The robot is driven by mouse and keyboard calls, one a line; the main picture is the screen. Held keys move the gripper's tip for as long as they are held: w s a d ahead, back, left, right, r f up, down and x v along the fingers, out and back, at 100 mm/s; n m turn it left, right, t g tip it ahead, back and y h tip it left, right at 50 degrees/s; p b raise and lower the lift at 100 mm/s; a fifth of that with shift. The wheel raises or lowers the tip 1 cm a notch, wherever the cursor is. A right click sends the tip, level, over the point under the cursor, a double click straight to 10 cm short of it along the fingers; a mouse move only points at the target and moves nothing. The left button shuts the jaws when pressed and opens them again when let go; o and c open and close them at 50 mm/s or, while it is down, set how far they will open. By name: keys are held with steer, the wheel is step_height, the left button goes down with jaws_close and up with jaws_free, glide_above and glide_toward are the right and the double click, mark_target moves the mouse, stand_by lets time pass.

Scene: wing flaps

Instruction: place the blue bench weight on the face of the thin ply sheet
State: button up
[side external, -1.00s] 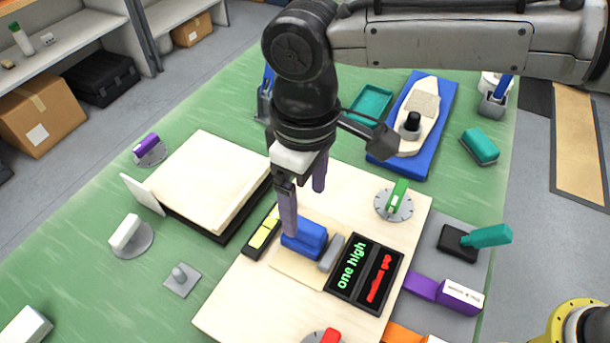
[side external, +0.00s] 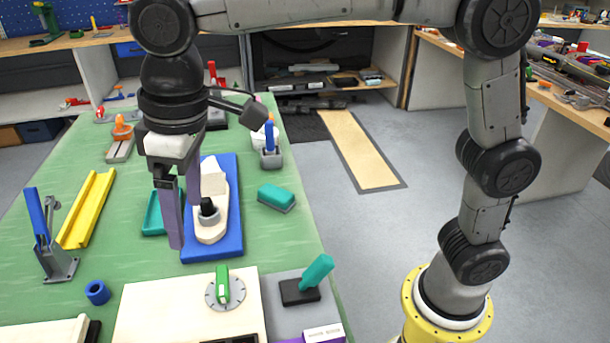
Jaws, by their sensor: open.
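My gripper (side external: 184,219) is open, with two purple fingers pointing down and nothing between them. In the picture it hangs in front of the teal tray and the blue board with the boat model, beyond the light wooden board (side external: 160,308); its height is hard to tell. The wooden board is cut off by the bottom edge. The blue bench weight and the thin ply sheet are outside the current view. Only the top edge of the black display panel (side external: 232,339) shows on the board.
A green-handled round fixture (side external: 223,287) stands on the board. Around are a teal-handled black block (side external: 306,284), a teal brush (side external: 277,198), a boat model (side external: 213,222) on a blue board (side external: 230,245), a teal tray (side external: 153,217), a yellow channel (side external: 87,208) and a blue-handled clamp (side external: 48,237).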

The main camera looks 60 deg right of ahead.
steer(key=s+d+r+m+t, duration=0.1)
steer(key=s+d+r+m, duration=0.15)
steer(key=d, duration=0.85)
steer(key=s+d+f+m+t, duration=0.1)
steer(key=s+d+f+m, duration=0.1)
steer(key=s+d+f, duration=0.2)
steer(key=s+d+f+m+t+h, duration=0.1)
steer(key=s+d+f, duration=0.3)
steer(key=s+d, duration=0.6)
steer(key=shift+s+d+f+m+t, duration=0.15)
steer(key=shift+d+f+m+t, duration=0.15)
steer(key=shift+d+m+t, duration=0.35)
